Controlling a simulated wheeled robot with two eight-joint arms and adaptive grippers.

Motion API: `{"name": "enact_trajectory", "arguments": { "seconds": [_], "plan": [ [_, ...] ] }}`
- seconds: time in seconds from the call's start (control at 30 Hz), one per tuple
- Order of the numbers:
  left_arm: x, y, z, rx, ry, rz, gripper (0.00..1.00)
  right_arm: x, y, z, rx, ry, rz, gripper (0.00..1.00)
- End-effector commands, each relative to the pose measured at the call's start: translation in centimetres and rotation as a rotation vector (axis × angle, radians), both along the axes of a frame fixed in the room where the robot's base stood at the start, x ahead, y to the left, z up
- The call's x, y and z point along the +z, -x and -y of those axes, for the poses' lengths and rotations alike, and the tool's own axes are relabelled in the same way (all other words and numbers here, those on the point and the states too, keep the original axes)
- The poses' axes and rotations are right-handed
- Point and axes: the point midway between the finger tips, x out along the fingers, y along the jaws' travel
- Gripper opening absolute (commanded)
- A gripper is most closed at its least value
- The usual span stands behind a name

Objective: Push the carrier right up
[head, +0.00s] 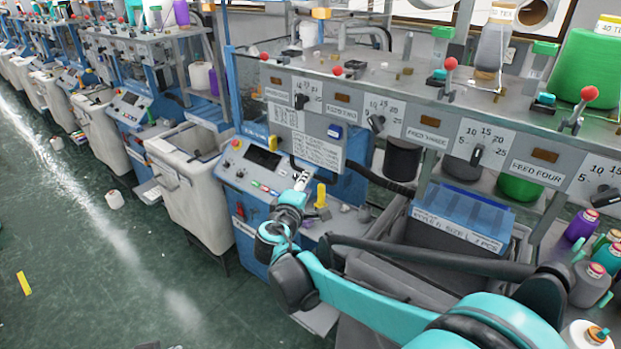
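My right arm comes in from the lower right. My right gripper (301,181) is small in the head view, in front of the nearest knitting machine, beside its blue control panel (258,172). Its fingers are too small to tell whether they are open or shut. A small upright yellow piece (321,196) stands just right of the gripper, apart from it in the picture. I cannot surely tell which part is the carrier; the arm and gripper hide some of the machine's front. My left gripper is not in view.
A grey shelf with feed dials (477,155) and red-knobbed levers (450,66) spans the upper right. Below it are a blue-lidded bin (464,212) and yarn cones (582,225). A white bin (188,185) stands left. The green floor (90,250) is mostly clear.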

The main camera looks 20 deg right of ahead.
Motion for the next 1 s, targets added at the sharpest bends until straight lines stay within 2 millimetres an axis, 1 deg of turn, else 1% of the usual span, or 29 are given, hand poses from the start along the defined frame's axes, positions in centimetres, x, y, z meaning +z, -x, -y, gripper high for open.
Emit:
{"name": "enact_trajectory", "arguments": {
  "seconds": [0.03, 0.1, 0.2, 0.3, 0.77, 0.87, 0.97, 1.0],
  "plan": [
    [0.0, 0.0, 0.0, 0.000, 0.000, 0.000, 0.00, 0.2, 0.9, -0.5, 0.003, 0.000, 0.000, 0.34],
    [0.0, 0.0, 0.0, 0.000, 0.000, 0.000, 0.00, 0.4, 1.9, -1.1, 0.002, 0.000, 0.000, 0.34],
    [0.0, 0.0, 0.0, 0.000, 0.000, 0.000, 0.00, 0.6, 2.8, -1.7, 0.002, 0.001, 0.000, 0.34],
    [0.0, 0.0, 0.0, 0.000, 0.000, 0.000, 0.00, 0.7, 3.4, -1.9, 0.000, 0.001, 0.000, 0.34],
    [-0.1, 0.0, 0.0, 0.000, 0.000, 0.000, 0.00, 0.7, 3.5, -1.8, -0.002, -0.002, -0.001, 0.34],
    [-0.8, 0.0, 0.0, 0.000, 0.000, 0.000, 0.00, -0.5, 4.5, -0.8, -0.018, -0.048, -0.017, 0.34],
    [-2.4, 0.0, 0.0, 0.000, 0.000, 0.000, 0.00, -3.5, 7.0, 1.5, -0.064, -0.175, -0.058, 0.34],
    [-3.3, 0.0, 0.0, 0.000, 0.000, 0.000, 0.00, -5.2, 8.6, 2.5, -0.090, -0.250, -0.080, 0.34]
  ]
}}
